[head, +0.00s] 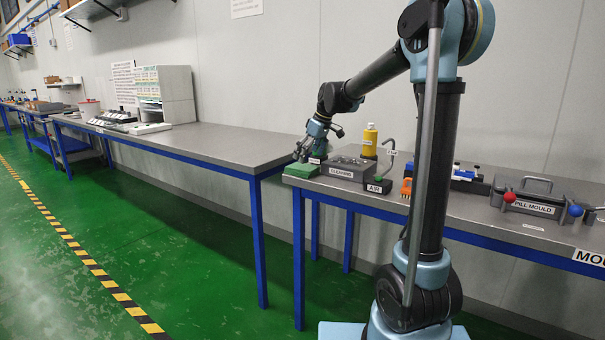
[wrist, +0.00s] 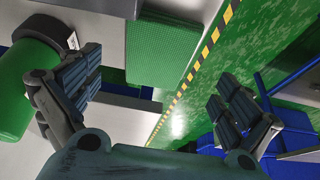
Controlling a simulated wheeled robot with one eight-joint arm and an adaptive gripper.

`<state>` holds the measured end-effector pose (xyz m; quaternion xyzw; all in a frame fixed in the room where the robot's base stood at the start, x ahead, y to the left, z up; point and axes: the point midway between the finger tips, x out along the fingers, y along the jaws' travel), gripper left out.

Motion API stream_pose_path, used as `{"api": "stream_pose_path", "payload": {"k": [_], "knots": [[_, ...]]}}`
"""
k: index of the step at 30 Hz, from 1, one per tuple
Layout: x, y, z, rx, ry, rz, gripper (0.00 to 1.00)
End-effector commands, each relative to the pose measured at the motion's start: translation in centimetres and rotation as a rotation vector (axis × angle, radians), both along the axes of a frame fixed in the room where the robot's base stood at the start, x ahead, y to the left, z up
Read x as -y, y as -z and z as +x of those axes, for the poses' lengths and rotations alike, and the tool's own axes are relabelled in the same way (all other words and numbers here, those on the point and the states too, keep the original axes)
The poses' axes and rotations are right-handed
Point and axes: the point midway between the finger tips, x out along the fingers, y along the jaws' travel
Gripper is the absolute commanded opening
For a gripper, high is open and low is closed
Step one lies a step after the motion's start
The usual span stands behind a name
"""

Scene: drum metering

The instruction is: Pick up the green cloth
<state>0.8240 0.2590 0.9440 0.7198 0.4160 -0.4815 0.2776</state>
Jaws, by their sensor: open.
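The green cloth (head: 302,170) lies flat and folded at the left front corner of the right-hand bench, beside the grey CLEANING tray. In the wrist view the cloth (wrist: 162,48) is a textured green rectangle at the top, beyond and between the two fingers. My gripper (head: 303,153) is just above the cloth in the head view. In the wrist view my gripper (wrist: 158,90) is open, with its fingers wide apart and nothing between them. I see no contact with the cloth.
The CLEANING tray (head: 345,167), a yellow bottle (head: 369,141) and the AIR box (head: 378,184) stand right of the cloth. A green cylinder (wrist: 22,88) is close by the left finger in the wrist view. A gap separates the left bench (head: 215,143). Green floor lies beyond the bench edge.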

Motion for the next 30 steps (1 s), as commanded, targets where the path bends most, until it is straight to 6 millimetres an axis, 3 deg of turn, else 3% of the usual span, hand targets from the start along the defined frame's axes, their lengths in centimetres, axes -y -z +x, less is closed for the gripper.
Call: {"api": "stream_pose_path", "payload": {"k": [12, 21, 28, 30], "knots": [[-1.1, 4.5, 1.1, 0.0, 0.0, 0.0, 0.98], [-1.2, 4.9, 1.2, 0.0, 0.0, 0.0, 0.98], [-1.2, 4.9, 1.2, 0.0, 0.0, 0.0, 0.5], [-1.2, 4.9, 1.1, 0.0, 0.0, 0.0, 0.5]]}}
